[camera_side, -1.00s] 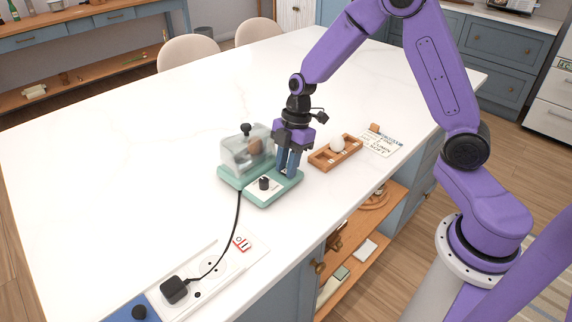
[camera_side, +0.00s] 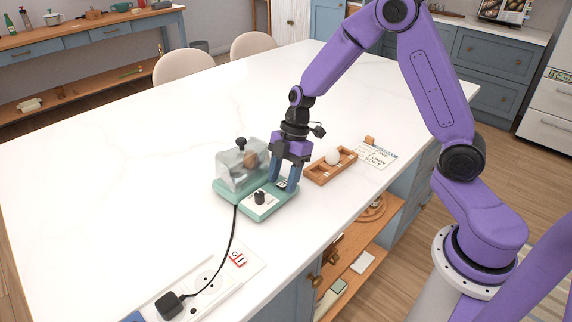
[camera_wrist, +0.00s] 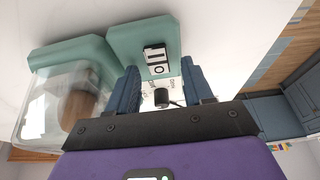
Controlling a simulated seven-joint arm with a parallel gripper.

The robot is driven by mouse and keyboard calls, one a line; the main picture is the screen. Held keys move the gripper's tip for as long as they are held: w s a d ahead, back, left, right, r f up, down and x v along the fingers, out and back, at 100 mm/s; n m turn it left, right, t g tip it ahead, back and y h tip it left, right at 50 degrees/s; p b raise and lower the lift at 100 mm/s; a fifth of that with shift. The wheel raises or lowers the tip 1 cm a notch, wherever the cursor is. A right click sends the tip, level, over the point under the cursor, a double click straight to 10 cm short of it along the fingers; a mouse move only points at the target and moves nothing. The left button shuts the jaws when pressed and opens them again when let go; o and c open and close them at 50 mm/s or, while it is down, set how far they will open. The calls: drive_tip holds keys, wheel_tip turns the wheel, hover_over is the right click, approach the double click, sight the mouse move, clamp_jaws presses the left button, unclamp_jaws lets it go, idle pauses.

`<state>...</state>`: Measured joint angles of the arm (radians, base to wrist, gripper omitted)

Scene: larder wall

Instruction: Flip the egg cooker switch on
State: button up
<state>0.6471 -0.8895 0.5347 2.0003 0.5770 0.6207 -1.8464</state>
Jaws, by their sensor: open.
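The egg cooker has a green base (camera_side: 270,208) and a clear lid (camera_side: 236,162) with a black knob, with something brown inside. A black dial (camera_side: 259,197) stands on the front part of the base. The power switch (camera_wrist: 155,58), a black-and-white rocker plate marked with a bar and a circle, also shows in the side view (camera_side: 281,184). My gripper (camera_side: 283,188) points down over this part of the base with its blue fingers apart. In the wrist view my gripper (camera_wrist: 160,84) is open and empty, its fingers on either side of the switch area. Which way the rocker is tilted is unclear.
A wooden tray (camera_side: 318,180) with a white egg (camera_side: 333,156) stands just right of the cooker, near a written card (camera_side: 374,156). The cooker's cord runs to a black plug (camera_side: 170,304) at a white socket strip. The white counter (camera_side: 120,180) is clear to the left.

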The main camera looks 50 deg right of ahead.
drive_tip(key=v, duration=1.7)
drive_tip(key=shift+r, duration=0.15)
drive_tip(key=s+a+f+m+h, duration=0.1)
drive_tip(key=s+a, duration=0.2)
drive_tip(key=s, duration=0.4)
drive_tip(key=s+a+f+m+h, duration=0.1)
drive_tip(key=s+a+m, duration=0.15)
drive_tip(key=s, duration=0.35)
drive_tip(key=s+f+m, duration=0.1)
drive_tip(key=s, duration=0.6)
drive_tip(key=s+d+f+m+h, duration=0.1)
drive_tip(key=s+f, duration=0.1)
drive_tip(key=s, duration=0.6)
drive_tip(key=shift+f, duration=0.35)
